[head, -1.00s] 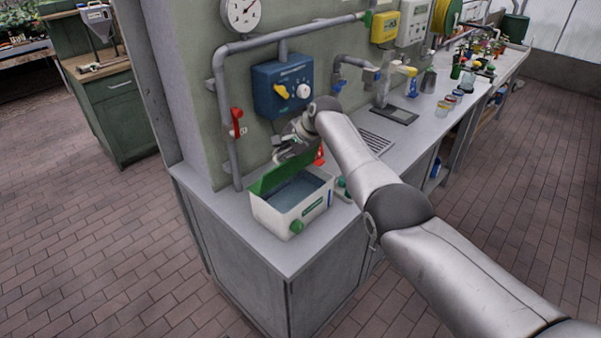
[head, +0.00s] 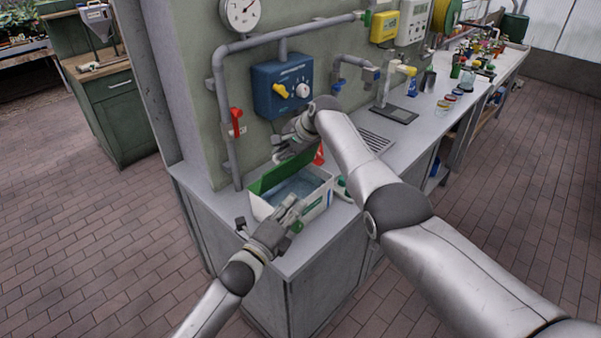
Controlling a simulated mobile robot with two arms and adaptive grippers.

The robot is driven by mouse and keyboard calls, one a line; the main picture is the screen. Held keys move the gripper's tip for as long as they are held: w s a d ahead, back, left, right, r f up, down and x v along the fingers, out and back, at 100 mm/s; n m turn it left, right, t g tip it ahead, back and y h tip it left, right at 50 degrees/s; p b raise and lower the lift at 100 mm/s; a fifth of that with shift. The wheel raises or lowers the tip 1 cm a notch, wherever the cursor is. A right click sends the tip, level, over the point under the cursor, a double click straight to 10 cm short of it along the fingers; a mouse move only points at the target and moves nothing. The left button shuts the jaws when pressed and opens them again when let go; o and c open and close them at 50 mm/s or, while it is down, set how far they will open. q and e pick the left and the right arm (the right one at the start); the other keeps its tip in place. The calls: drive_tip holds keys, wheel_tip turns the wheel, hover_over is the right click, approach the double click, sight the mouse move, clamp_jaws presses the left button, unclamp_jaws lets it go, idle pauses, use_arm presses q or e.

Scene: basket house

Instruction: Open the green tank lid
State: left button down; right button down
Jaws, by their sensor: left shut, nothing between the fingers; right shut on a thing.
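The white tank (head: 321,199) stands on the corner of the grey counter, with water visible inside. Its green lid (head: 268,181) is raised and tilted up along the tank's back side, so the tank's top is uncovered. My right gripper (head: 281,156) is at the lid's upper edge, shut on the lid; its fingertips are small and partly hard to make out. My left gripper (head: 294,207) is shut and empty, over the tank's front edge, covering part of the front wall. I cannot tell whether it touches the tank.
A grey pipe with a red valve handle (head: 236,122) runs down the wall behind the tank. A blue control box (head: 280,88) hangs above. A red-topped bottle (head: 319,154) stands beside the tank. The counter's front left corner (head: 214,203) is bare.

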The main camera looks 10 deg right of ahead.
sight(296, 169)
use_arm(q)
drive_tip(key=w+d+r, duration=0.2)
drive_tip(key=w+d, duration=0.1)
drive_tip(key=w, duration=0.6)
drive_tip(key=shift+w+d, duration=0.25)
drive_tip(key=shift+w, duration=0.15)
use_arm(e)
drive_tip(key=shift+w+a+r, duration=0.3)
drive_tip(key=shift+a+r, duration=0.1)
drive_tip(key=shift+r, duration=0.15)
use_arm(q)
drive_tip(key=shift+w+a+r, duration=0.3)
drive_tip(key=shift+w+a, duration=0.05)
drive_tip(key=shift+w, duration=0.15)
use_arm(e)
drive_tip(key=c, duration=1.8)
unclamp_jaws()
drive_tip(key=shift+w+a+f, duration=0.1)
drive_tip(key=shift+f, duration=0.15)
use_arm(q)
drive_tip(key=shift+w+a, duration=0.2)
